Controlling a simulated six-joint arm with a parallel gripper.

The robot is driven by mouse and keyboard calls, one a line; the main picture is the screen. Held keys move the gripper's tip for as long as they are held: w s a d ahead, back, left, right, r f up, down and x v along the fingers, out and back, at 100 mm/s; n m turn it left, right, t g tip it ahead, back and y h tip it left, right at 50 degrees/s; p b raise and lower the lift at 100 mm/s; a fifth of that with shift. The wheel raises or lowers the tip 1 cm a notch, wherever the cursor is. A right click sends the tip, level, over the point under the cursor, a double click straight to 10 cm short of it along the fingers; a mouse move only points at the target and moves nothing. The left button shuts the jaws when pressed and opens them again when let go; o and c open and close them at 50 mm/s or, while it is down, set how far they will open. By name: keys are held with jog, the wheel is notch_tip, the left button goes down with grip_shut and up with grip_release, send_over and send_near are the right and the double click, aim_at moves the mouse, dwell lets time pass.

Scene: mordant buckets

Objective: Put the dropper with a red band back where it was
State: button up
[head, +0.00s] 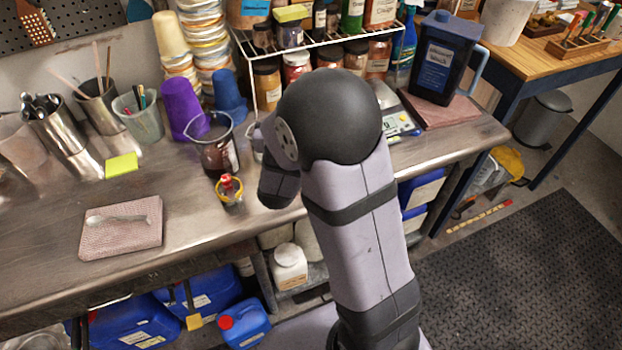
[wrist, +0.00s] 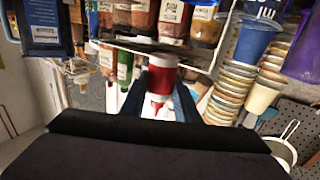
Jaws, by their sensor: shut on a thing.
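My gripper (wrist: 160,92) is shut on a small red-and-white thing, which I take to be the dropper with a red band (wrist: 161,77). It shows between the two fingers in the wrist view, with a red band around it; its far end is hard to make out. In the head view my arm hides the fingertips and the held thing. A small glass bottle (head: 230,196) with a yellow ring and a red top stands on the steel bench, left of my wrist.
A glass beaker of dark liquid (head: 214,145) stands close behind the small bottle. A wire rack of jars (head: 268,82) and a dark blue jug (head: 447,55) stand farther back. A spoon lies on a folded pink cloth (head: 95,240). Bare bench lies around the cloth.

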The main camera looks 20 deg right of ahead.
jog(key=shift+s+d+f+m+g+h, duration=0.15)
jog(key=shift+s+f+m+g+h, duration=0.5)
jog(key=shift+s+f, duration=0.9)
jog(key=shift+s+d+f+m+g+h, duration=0.15)
jog(key=shift+s+f+m+g+h, duration=0.3)
jog(key=shift+s+f+h, duration=1.05)
jog(key=shift+s+d+f+m+g+h, duration=0.15)
jog(key=shift+s+f+m+g, duration=0.45)
jog(key=shift+f, duration=1.7)
jog(key=shift+s, duration=0.3)
jog(key=shift+f, duration=2.1)
jog(key=shift+f, duration=0.15)
jog(key=o, duration=1)
jog(key=shift+o, duration=0.2)
